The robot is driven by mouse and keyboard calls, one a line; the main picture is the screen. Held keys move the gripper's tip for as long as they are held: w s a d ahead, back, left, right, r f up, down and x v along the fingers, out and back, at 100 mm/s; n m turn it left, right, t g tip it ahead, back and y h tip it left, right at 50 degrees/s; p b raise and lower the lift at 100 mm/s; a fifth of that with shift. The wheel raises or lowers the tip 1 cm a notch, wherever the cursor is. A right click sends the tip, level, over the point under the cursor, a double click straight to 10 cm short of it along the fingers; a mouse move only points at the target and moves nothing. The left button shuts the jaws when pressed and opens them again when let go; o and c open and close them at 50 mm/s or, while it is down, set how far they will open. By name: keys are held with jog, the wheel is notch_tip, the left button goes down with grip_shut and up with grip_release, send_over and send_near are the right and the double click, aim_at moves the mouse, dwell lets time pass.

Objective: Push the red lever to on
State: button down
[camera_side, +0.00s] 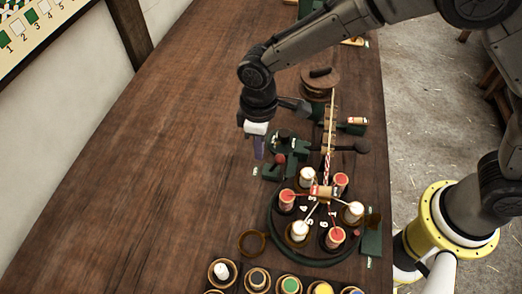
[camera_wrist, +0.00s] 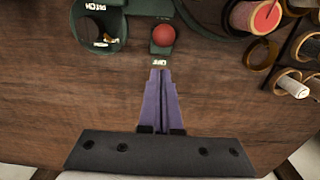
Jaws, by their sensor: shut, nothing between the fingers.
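The red lever shows as a red ball knob (camera_side: 280,160) above a small dark green base (camera_side: 270,172) on the wooden table. In the wrist view the red knob (camera_wrist: 163,35) is seen end-on at the top centre, so its tilt is hard to tell. A small white label (camera_wrist: 159,61) lies between the knob and my fingertips; its lettering is too small to read surely. My gripper (camera_side: 258,153) has purple fingers pressed together and empty. They point down just left of the knob in the side view, apart from it. In the wrist view the fingertips (camera_wrist: 161,76) are just below the label.
A round green base (camera_side: 288,142) with a dark knob stands behind the lever. A ring of red and white bobbins (camera_side: 302,178) is to the right and front, with a striped rope (camera_side: 328,150) running back. Cups (camera_side: 257,278) line the front. The table's left side is clear.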

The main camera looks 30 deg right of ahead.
jog(key=shift+r, duration=2.8)
